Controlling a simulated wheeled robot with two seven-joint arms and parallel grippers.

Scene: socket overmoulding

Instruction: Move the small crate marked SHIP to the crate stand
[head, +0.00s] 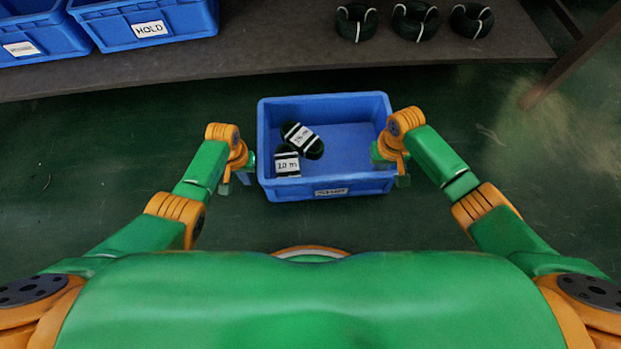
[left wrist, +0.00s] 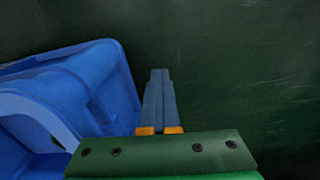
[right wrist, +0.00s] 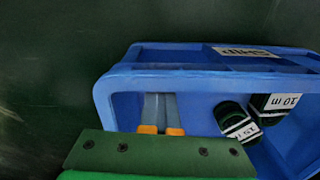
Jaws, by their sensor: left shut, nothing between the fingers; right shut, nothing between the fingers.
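The small blue crate marked SHIP (head: 331,191) is in the middle of the head view, between my two arms and over the green floor. It holds two dark coils, one labelled 10 m (head: 288,162) and another (head: 303,139). My left gripper (head: 247,177) is shut and empty, just outside the crate's left end. In the left wrist view its fingers (left wrist: 160,100) point past the crate (left wrist: 105,70). My right gripper (head: 379,158) is shut and empty at the right end. In the right wrist view its fingers (right wrist: 160,110) overlap the crate's end; contact is unclear. I cannot identify the crate stand.
A dark table (head: 260,51) spans the far side. On it are a blue crate marked HOLD (head: 150,30), another blue crate (head: 35,45) at far left, and three dark coils (head: 415,22) at right. Green floor shows on both sides of the SHIP crate.

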